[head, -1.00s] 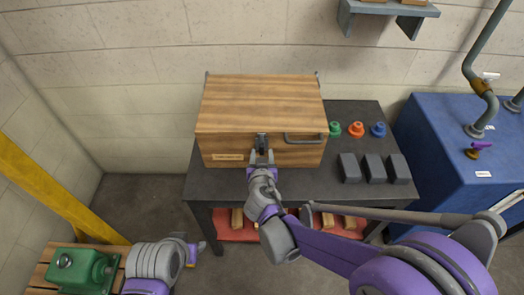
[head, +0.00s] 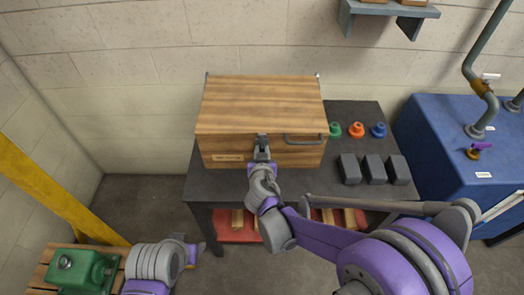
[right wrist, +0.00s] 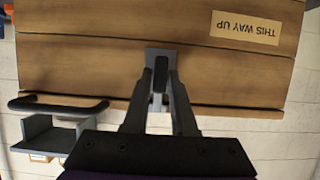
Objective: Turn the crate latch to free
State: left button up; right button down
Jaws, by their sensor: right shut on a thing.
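The wooden crate (head: 262,103) stands on the dark table with its lid down. Its latch (head: 262,140) is a dark piece on the middle of the front face, mostly hidden by my gripper in the head view. In the right wrist view the latch (right wrist: 158,78) sits on a grey plate between the two fingers. My right gripper (right wrist: 158,92) is shut on the latch; in the head view it is at the crate's front (head: 262,156). My left gripper (head: 190,252) is low at the left, away from the crate; its fingers are too unclear to read.
A dark handle (head: 300,138) is on the crate front, right of the latch. Green, orange and blue knobs (head: 357,130) and several dark blocks (head: 374,168) are on the table (head: 340,112) at right. A green motor (head: 84,268) rests on a slatted bench at lower left.

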dwell(0.3)
jog(key=n+h, duration=0.2)
jog(key=shift+a+f+n+b, duration=0.1)
jog(key=shift+a+n+b, duration=0.15)
jog(key=shift+n+b, duration=0.15)
jog(key=n+t+h+b, duration=0.1)
jog(key=n+b, duration=0.1)
jog(key=n, duration=0.1)
jog(key=n+t+h+b, duration=0.1)
jog(key=n+h+b, duration=0.1)
jog(key=n, duration=0.2)
jog(key=f+n+t+h+b, duration=0.1)
jog(key=n+h+b, duration=0.1)
jog(key=n, duration=0.1)
jog(key=shift+a+n+b, duration=0.3)
jog(key=shift+b, duration=0.05)
jog(key=shift+r, duration=0.1)
dwell(0.5)
jog(key=c, duration=0.8)
grip_release()
